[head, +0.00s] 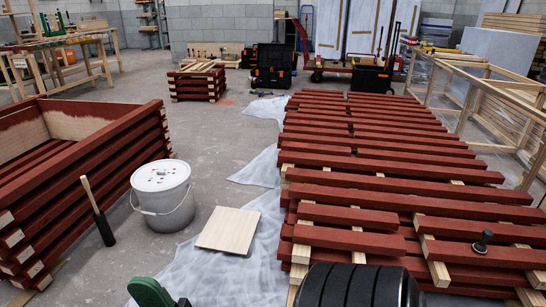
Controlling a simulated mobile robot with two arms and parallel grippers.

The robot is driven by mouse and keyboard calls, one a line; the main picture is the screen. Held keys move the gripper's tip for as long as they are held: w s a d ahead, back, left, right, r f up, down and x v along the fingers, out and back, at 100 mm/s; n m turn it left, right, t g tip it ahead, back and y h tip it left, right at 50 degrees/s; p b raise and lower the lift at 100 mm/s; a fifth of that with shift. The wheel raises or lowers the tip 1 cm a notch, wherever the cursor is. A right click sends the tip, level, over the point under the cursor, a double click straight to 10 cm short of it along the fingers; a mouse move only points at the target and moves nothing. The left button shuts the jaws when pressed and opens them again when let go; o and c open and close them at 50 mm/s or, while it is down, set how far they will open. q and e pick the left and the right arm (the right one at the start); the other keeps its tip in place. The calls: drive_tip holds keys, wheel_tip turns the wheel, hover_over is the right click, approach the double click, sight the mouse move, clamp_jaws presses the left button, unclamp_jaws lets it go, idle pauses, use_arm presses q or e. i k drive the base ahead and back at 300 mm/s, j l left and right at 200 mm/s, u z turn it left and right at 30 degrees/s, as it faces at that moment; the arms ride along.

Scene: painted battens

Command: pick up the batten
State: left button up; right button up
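Several red-painted battens (400,200) lie side by side across bare wooden spacers, in a stack running from the right foreground to the back. A shorter red batten (348,238) lies on top near the front of this stack. Another short one (346,215) lies just behind it. The frames do not show which batten is meant.
A red timber crate (90,160) fills the left. A dark knob-like object (482,241) sits on the front battens.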

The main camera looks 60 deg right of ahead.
sight(389, 221)
drive_tip(key=i+j, duration=0.15)
drive_tip(key=i, duration=0.35)
drive_tip(key=i+j+z, duration=0.1)
drive_tip(key=i, duration=0.4)
drive_tip(key=i+z, duration=0.2)
drive_tip(key=z, duration=0.25)
drive_tip(key=i+z, duration=0.2)
drive_tip(key=z, duration=0.2)
drive_tip(key=i+j+z, duration=0.1)
drive_tip(key=z, duration=0.35)
drive_tip(key=i+j+z, duration=0.15)
drive_tip(key=z, duration=0.3)
drive_tip(key=i+z, duration=0.15)
drive_tip(key=z, duration=0.35)
drive_tip(key=i+z, duration=0.2)
drive_tip(key=z, duration=0.3)
drive_tip(key=i+j+z, duration=0.15)
drive_tip(key=z, duration=0.35)
drive_tip(key=i+j+z, duration=0.1)
drive_tip(key=z, duration=0.4)
drive_tip(key=i+j+z, duration=0.1)
drive_tip(key=j+z, duration=0.2)
drive_tip(key=z, duration=0.2)
drive_tip(key=i+j+z, duration=0.2)
drive_tip(key=z, duration=0.15)
drive_tip(key=i+j+z, duration=0.15)
drive_tip(key=j+z, duration=0.2)
drive_tip(key=i+j+z, duration=0.1)
drive_tip(key=j+z, duration=0.25)
